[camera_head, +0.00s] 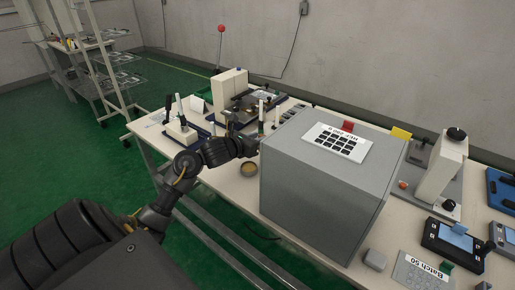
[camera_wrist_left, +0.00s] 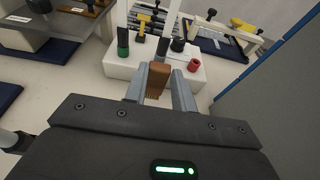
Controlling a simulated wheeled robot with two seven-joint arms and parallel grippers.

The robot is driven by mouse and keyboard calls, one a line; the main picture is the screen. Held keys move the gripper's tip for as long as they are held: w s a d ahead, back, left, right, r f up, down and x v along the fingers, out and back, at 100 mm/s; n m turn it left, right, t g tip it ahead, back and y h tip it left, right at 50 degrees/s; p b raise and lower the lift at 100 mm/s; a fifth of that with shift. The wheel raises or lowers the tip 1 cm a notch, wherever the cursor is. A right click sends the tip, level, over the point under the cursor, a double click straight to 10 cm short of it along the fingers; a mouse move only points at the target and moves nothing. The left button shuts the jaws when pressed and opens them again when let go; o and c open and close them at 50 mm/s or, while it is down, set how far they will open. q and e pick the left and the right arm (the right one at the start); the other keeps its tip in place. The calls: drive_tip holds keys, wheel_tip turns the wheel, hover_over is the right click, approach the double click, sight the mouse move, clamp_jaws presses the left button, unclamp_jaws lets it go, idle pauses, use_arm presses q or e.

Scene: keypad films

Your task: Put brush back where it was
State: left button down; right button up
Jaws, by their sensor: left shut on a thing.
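My left gripper (camera_head: 254,142) reaches over the table to the left of the big grey box. In the left wrist view my left gripper (camera_wrist_left: 160,92) is shut on the brush (camera_wrist_left: 157,78), a brown piece with bristle-like lines between the two grey fingers. Just beyond it is a white block (camera_wrist_left: 119,68) holding dark-handled tools (camera_wrist_left: 123,42) and a red ring-like piece (camera_wrist_left: 194,65). I cannot tell whether the brush touches the block. The brush is not clear in the head view. My right gripper is not in view.
The grey box (camera_head: 325,185) stands close to the right of my gripper, with a keypad sheet (camera_head: 336,142) on top. Devices fill the right side.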

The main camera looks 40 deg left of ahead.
use_arm(q)
wheel_tip(320, 180, down, 4)
drive_tip(key=shift+r, duration=0.25)
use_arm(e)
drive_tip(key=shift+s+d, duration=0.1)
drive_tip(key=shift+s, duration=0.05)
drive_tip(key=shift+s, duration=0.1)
use_arm(q)
drive_tip(key=shift+f, duration=0.1)
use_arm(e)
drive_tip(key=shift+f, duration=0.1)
use_arm(q)
drive_tip(key=shift+f, duration=0.1)
drive_tip(key=c, duration=1.3)
unclamp_jaws()
drive_tip(key=shift+o, duration=0.8)
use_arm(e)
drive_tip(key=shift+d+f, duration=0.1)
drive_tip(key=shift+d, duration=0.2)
